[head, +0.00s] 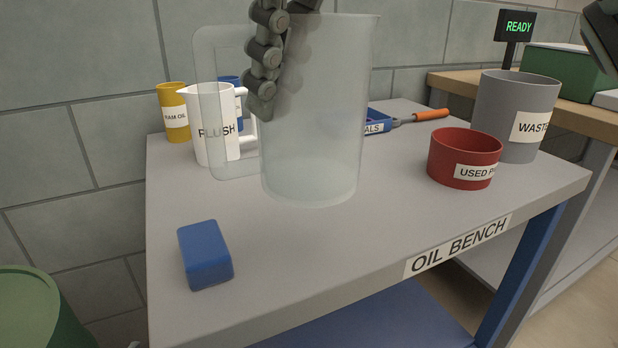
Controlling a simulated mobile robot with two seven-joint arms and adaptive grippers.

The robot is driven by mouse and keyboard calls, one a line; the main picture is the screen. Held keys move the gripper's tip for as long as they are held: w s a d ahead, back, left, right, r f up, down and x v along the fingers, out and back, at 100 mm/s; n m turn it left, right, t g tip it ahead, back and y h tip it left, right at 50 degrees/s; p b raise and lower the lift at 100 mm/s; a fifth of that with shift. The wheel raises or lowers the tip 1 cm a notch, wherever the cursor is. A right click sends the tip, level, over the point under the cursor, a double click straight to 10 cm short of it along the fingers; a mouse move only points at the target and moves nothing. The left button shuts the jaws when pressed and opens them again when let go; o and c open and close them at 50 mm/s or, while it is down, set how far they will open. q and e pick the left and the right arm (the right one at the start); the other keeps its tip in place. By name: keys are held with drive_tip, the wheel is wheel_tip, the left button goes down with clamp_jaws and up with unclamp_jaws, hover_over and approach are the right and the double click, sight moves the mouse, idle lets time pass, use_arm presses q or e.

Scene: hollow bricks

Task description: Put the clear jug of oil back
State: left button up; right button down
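The clear jug (325,140) stands upright in the middle of the head view, over the oil bench (380,225). Its wide handle (203,55) points left. It looks pale, and I make out no clear oil level in it. One finger shows plainly in front, and a fainter finger shape shows through the clear wall. I cannot tell whether the fingers press on the jug.
A white FLUSH jug (205,145) stands behind the handle, with a yellow container (172,100) further back. A blue block (205,255) lies front left. A red cup (464,150), grey WASTE bin (500,105), blue tray (378,116) and orange-handled tool (431,114) stand right. Front centre is clear.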

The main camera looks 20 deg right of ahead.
use_arm(q)
drive_tip(key=d+r, duration=0.1)
drive_tip(key=d+r+t+h, duration=0.1)
drive_tip(key=shift+w+r+b, duration=0.3)
drive_tip(key=shift+r, duration=0.05)
use_arm(e)
drive_tip(key=w+d+f, duration=0.4)
drive_tip(key=w+f, duration=0.6)
drive_tip(key=shift+d+f, duration=0.2)
drive_tip(key=shift+f, duration=0.15)
drive_tip(key=shift+f, duration=0.1)
drive_tip(key=c, duration=2)
unclamp_jaws()
drive_tip(key=shift+o, duration=1.4)
use_arm(q)
drive_tip(key=shift+w+d+r+t, duration=0.1)
drive_tip(key=shift+d+r+t, duration=0.15)
drive_tip(key=shift+r+t, duration=0.25)
